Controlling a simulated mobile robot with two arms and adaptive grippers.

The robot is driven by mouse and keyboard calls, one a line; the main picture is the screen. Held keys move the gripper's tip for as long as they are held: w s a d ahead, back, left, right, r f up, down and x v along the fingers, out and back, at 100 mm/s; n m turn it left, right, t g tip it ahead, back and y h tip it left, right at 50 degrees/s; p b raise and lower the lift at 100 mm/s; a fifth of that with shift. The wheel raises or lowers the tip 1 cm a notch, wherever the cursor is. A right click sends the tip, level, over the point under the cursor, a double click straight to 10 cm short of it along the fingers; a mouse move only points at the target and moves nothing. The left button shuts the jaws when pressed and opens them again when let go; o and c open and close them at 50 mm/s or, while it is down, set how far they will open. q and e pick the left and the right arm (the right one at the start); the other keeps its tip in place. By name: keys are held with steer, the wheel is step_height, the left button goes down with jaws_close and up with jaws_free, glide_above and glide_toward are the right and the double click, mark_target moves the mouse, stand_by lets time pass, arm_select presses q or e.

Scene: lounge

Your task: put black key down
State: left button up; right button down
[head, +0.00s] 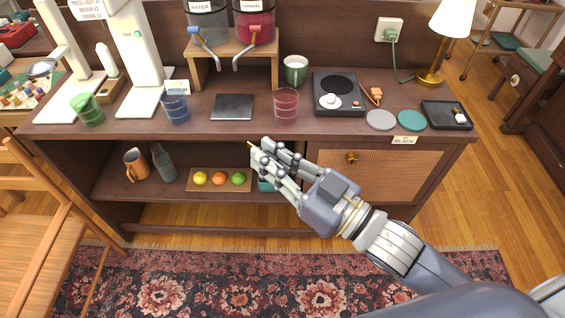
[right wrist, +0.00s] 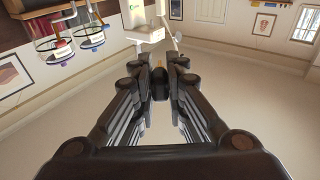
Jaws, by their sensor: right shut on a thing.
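My right gripper (head: 262,156) reaches in from the lower right, in front of the open shelf of the sideboard, left of the cane-front drawer. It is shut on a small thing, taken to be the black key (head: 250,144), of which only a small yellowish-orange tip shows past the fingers. In the right wrist view the fingertips (right wrist: 158,76) meet around it, and most of it is hidden. The drawer (head: 375,177) is closed, with a round brass knob and a label reading BLACK (head: 404,140) above it. My left gripper is not in view.
The sideboard top (head: 240,127) holds a dark square plate (head: 233,107), a pink glass (head: 286,104), a blue glass (head: 175,106), a black device (head: 339,94), round coasters (head: 381,120) and a black tray (head: 446,115). Fruit on a board (head: 205,187) lies on the lower shelf. A chair (head: 35,230) stands left.

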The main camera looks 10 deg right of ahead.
steer(key=shift+w+a+f+n+g+y, duration=0.1)
steer(key=shift+w+a+n+g+y, duration=0.1)
steer(key=shift+a+n+g+y, duration=0.15)
steer(key=w+a+f+n+g+y, duration=0.3)
steer(key=f+n+g+y, duration=0.1)
steer(key=g, duration=0.1)
steer(key=shift+w+a+f, duration=0.3)
steer(key=shift+w, duration=0.05)
steer(key=shift+d+n+g+y, duration=0.15)
steer(key=shift+n+g+y, duration=0.25)
steer(key=shift+g, duration=0.35)
steer(key=shift+s+d+n+g+y, duration=0.15)
steer(key=shift+d+n+g+y, duration=0.3)
steer(key=shift+g, duration=0.6)
steer(key=shift+s+d+n+g+y, duration=0.15)
steer(key=shift+d+n+g, duration=0.3)
steer(key=shift+n+g, duration=0.55)
steer(key=shift+s+d+n+g+y, duration=0.25)
steer(key=shift+d+n+g, duration=0.25)
steer(key=shift+g, duration=0.65)
